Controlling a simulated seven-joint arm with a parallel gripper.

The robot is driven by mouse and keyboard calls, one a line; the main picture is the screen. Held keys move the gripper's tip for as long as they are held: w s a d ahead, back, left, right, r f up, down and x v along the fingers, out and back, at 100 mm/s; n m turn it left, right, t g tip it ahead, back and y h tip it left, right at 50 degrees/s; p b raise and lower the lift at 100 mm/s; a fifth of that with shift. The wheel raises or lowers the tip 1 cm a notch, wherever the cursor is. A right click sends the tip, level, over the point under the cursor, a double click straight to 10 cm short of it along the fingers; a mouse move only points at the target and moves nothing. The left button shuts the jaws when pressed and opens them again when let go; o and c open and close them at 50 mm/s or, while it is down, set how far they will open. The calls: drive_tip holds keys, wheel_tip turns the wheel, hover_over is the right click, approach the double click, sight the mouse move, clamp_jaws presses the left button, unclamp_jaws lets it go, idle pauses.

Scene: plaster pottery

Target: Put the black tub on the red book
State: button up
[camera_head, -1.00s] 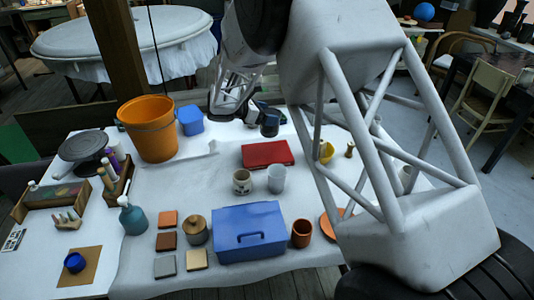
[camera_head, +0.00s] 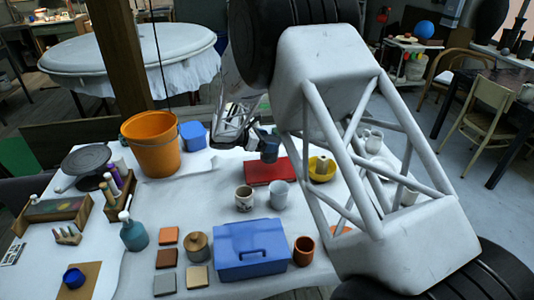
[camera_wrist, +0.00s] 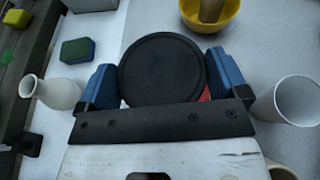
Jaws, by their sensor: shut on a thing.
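The black tub (camera_head: 269,151) is round and dark and is held between the blue fingers of my gripper (camera_head: 263,139). In the wrist view the round top of the tub (camera_wrist: 162,68) fills the space between the fingers of my gripper (camera_wrist: 164,82), with a finger on each side. The red book (camera_head: 270,174) lies flat on the white table, and the tub is over its back part. In the wrist view only a sliver of the red book (camera_wrist: 206,95) shows beside the tub. I cannot tell whether the tub touches the book.
A yellow bowl (camera_head: 321,174) stands close to the right of the book. A mug (camera_head: 244,199) and a pale cup (camera_head: 278,195) stand in front of it. A blue toolbox (camera_head: 250,264) is nearer the front. An orange bucket (camera_head: 151,146) stands to the left.

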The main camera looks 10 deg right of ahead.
drive_tip(key=shift+f, duration=0.6)
drive_tip(key=shift+f, duration=1.85)
drive_tip(key=shift+f, duration=0.1)
drive_tip(key=o, duration=0.8)
drive_tip(key=shift+f, duration=0.1)
drive_tip(key=shift+a+r, duration=0.15)
drive_tip(key=shift+r, duration=0.1)
drive_tip(key=v, duration=1.1)
drive_tip(key=shift+a+r, duration=0.1)
drive_tip(key=shift+a, duration=0.2)
